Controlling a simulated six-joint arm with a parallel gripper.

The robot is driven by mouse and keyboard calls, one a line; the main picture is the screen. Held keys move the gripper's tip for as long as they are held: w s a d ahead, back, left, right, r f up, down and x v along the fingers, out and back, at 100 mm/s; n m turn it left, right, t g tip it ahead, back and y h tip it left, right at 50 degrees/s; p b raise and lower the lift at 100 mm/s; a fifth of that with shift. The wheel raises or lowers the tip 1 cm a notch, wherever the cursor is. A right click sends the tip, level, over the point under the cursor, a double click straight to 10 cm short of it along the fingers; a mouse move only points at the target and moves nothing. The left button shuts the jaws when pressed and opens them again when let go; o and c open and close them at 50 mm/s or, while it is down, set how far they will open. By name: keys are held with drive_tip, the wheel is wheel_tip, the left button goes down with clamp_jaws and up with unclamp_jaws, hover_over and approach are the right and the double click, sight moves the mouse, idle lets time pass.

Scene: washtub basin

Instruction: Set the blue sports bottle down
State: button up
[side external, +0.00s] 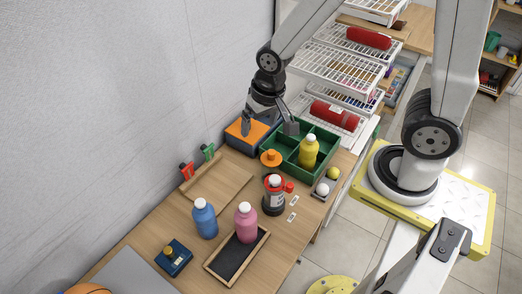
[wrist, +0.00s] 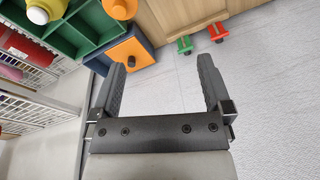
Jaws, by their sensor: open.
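The blue sports bottle (side external: 204,218) stands upright on the wooden table, left of the pink bottle (side external: 246,222), and nothing holds it. It is not visible in the wrist view. My gripper (side external: 268,128) is open and empty at the far end of the table, above the blue box with an orange top (side external: 246,134) and beside the green tray (side external: 326,142). It is well away from the blue bottle. In the wrist view my gripper (wrist: 162,70) shows two spread fingers with nothing between them.
The pink bottle stands in a dark framed tray (side external: 237,258). A yellow bottle (side external: 308,152) stands in the green tray. An orange-capped container (side external: 270,160) and a dark, red-handled bottle (side external: 274,196) stand nearby. A wooden tray (side external: 222,182) lies by the wall. White wire racks (side external: 340,70) stand behind.

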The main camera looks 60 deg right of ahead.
drive_tip(key=w+a+f+m, duration=0.35)
drive_tip(key=a+m, duration=0.25)
drive_tip(key=a, duration=0.2)
drive_tip(key=m+g, duration=0.2)
drive_tip(key=m, duration=0.5)
hover_over(199, 202)
drive_tip(key=d, duration=0.1)
drive_tip(key=f, duration=0.3)
drive_tip(key=shift+d+f, duration=0.2)
drive_tip(key=shift+a+f+m, duration=0.35)
drive_tip(key=shift+a+m, duration=0.25)
drive_tip(key=shift+a, duration=0.1)
drive_tip(key=shift+f, duration=1.3)
drive_tip(key=shift+f, duration=0.1)
drive_tip(key=shift+d+f, duration=0.1)
drive_tip(key=shift+f, duration=2.4)
drive_tip(key=shift+c, duration=0.2)
clamp_jaws()
